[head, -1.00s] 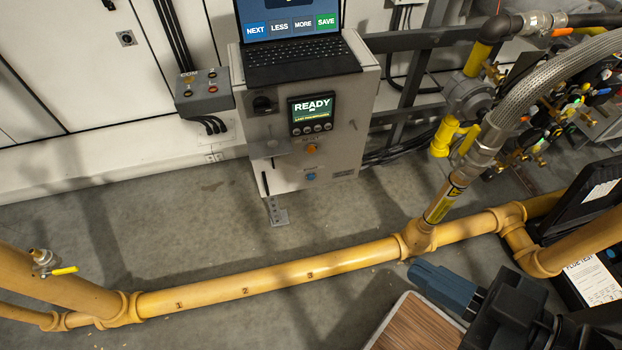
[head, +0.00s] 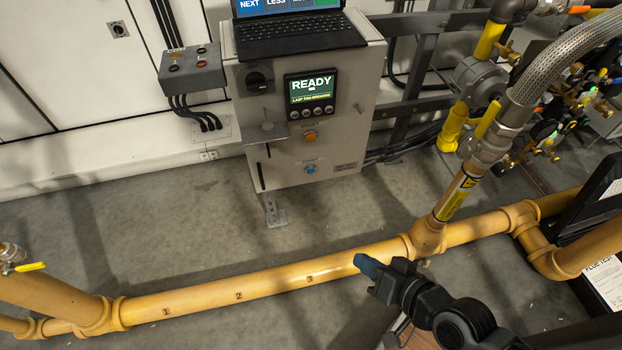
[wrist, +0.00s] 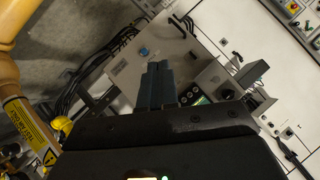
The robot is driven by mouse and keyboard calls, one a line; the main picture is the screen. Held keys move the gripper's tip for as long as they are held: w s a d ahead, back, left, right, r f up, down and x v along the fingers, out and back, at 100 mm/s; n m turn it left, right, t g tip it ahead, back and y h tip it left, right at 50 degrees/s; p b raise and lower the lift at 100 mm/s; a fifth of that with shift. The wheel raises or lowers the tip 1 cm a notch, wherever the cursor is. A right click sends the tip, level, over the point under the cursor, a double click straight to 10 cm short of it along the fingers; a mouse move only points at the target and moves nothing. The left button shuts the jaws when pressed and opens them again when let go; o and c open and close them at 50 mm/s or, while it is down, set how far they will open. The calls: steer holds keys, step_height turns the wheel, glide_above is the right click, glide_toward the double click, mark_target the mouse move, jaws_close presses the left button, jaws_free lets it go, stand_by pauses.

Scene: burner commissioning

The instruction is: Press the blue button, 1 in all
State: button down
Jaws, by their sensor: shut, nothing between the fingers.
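The blue button (head: 310,169) sits low on the front of the grey control cabinet (head: 350,130), below an orange button (head: 310,137). The blue button also shows in the wrist view (wrist: 144,51), just above and left of the fingertips. My gripper (head: 366,266) is shut and empty, its blue fingers together. In the head view it is in front of the cabinet, over the yellow pipe, below and right of the blue button. In the wrist view the shut fingers (wrist: 158,68) point toward the cabinet front. They are apart from the button.
The yellow pipe (head: 210,298) crosses the floor in front of the cabinet. A laptop (head: 298,35) stands on the cabinet, whose screen (head: 312,92) reads READY. A braided hose (head: 560,65) and valves are at the right. Floor between pipe and cabinet is clear.

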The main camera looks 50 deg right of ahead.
mark_target(311, 170)
steer(key=w+d+f+m+y+b, duration=0.1)
steer(key=w+d+f+m+b, duration=0.2)
steer(key=w+f, duration=0.35)
steer(key=w+d+f+m+b, duration=0.3)
steer(key=w+f+b, duration=0.15)
steer(key=f, duration=0.35)
steer(key=w+d+f+m+t+y+b, duration=0.1)
steer(key=w+d+f+m+y+b, duration=0.1)
steer(key=w+d, duration=0.6)
steer(key=shift+w+f+m+b, duration=0.55)
steer(key=shift+w+m+b, duration=0.7)
steer(key=shift+w, duration=0.25)
steer(key=w+d+b, duration=0.3)
steer(key=w+d, duration=0.2)
steer(key=w, duration=0.2)
steer(key=shift+w, duration=0.15)
steer(key=shift+w+d, duration=0.15)
steer(key=shift+w, duration=0.2)
